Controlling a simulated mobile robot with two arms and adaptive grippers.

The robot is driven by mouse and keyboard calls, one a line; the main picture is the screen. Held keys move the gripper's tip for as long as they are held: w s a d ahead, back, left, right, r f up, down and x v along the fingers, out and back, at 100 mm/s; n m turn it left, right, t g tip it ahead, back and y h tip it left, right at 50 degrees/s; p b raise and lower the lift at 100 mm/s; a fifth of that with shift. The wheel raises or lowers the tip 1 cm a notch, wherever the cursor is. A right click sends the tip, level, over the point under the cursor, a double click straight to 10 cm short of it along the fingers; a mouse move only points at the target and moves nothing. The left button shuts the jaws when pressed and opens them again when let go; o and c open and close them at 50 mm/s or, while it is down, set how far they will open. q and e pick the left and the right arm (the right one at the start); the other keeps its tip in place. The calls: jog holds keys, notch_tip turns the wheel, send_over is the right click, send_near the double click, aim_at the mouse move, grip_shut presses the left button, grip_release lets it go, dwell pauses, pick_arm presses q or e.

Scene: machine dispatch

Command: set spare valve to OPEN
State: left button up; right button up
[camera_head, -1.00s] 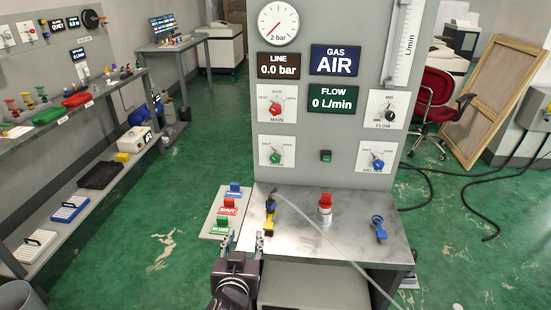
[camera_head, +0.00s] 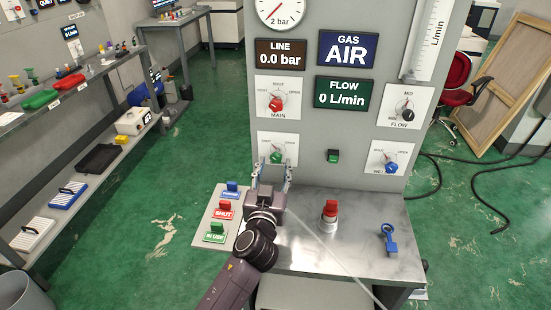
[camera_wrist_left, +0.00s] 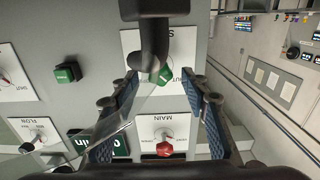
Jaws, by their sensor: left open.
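The spare valve is the lower left plate (camera_head: 290,141) on the grey panel, with a green knob (camera_head: 277,157). The word OPEN is on the plate's right side; which mark the knob points to is too small to tell. My left gripper (camera_head: 274,171) is open just in front of the plate, its fingertips below and either side of the knob. In the left wrist view, seen upside down, the green knob (camera_wrist_left: 165,74) shows between the two blue-padded fingers (camera_wrist_left: 162,88), partly covered by a dark part. Contact is not visible. My right gripper is not in view.
The main valve with a red knob (camera_head: 276,103) is above. A green button (camera_head: 333,156) and a blue-knobbed valve (camera_head: 392,167) are to the right. On the metal table (camera_head: 350,250) stand a red-topped item (camera_head: 330,210) and a blue item (camera_head: 388,238). Tags (camera_head: 223,210) lie left.

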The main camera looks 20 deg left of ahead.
pick_arm(q)
jog(key=shift+w+a, duration=0.15)
jog(key=shift+w, duration=0.5)
jog(key=shift+w+a, duration=0.15)
jog(key=shift+w, duration=0.45)
jog(key=c, duration=0.6)
grip_shut()
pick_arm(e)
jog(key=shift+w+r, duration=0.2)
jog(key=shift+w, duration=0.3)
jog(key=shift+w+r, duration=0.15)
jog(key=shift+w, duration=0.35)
